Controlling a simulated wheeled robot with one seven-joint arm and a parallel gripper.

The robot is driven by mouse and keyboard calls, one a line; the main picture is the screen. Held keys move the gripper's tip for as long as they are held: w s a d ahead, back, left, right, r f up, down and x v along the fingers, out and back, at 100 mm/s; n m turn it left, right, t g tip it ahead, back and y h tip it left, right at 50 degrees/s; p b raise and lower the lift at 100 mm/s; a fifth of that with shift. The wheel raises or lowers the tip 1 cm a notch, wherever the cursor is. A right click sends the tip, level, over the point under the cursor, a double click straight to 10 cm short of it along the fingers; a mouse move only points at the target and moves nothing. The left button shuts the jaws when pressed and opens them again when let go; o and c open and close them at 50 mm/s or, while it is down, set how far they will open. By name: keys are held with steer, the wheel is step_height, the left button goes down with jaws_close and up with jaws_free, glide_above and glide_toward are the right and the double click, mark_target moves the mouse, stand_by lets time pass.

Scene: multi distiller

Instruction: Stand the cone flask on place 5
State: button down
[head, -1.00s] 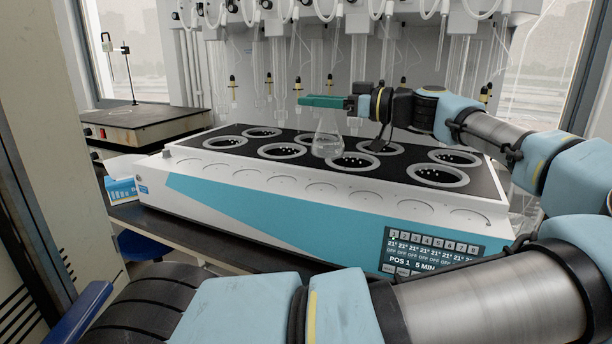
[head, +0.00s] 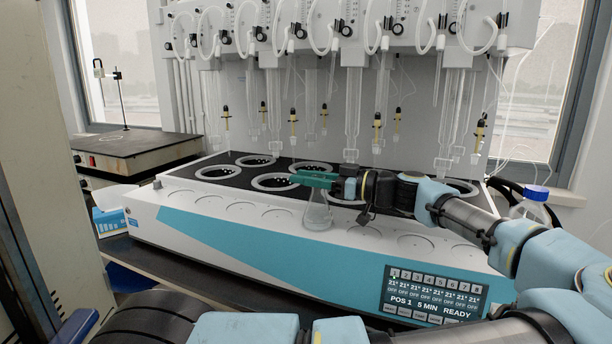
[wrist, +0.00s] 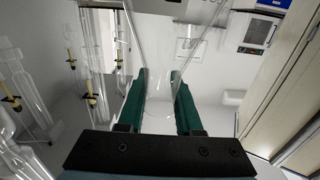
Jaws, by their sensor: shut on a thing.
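The clear cone flask (head: 318,214) hangs upright with its wide base down. My gripper (head: 312,179) has its green jaws shut around the flask's neck. In the head view the flask's base overlaps the white front ledge (head: 228,208) of the heater block; whether it touches is unclear. In the wrist view the flask's clear glass (wrist: 160,85) runs between the two green jaws. The black top has ringed heating wells, such as one (head: 274,182) left of the flask. No place numbers are legible, so I cannot tell which is place 5.
Glass tubes (head: 354,110) and yellow-black droppers (head: 377,122) hang above the wells behind my gripper. A blue-capped bottle (head: 536,207) stands at the right. The front panel display (head: 432,290) reads POS 1, 5 MIN, READY. Faint circles mark the front ledge.

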steer(key=c, duration=0.6)
jaws_free()
steer(key=shift+f, duration=0.1)
steer(key=shift+b+v, duration=2)
steer(key=shift+v, duration=4.05)
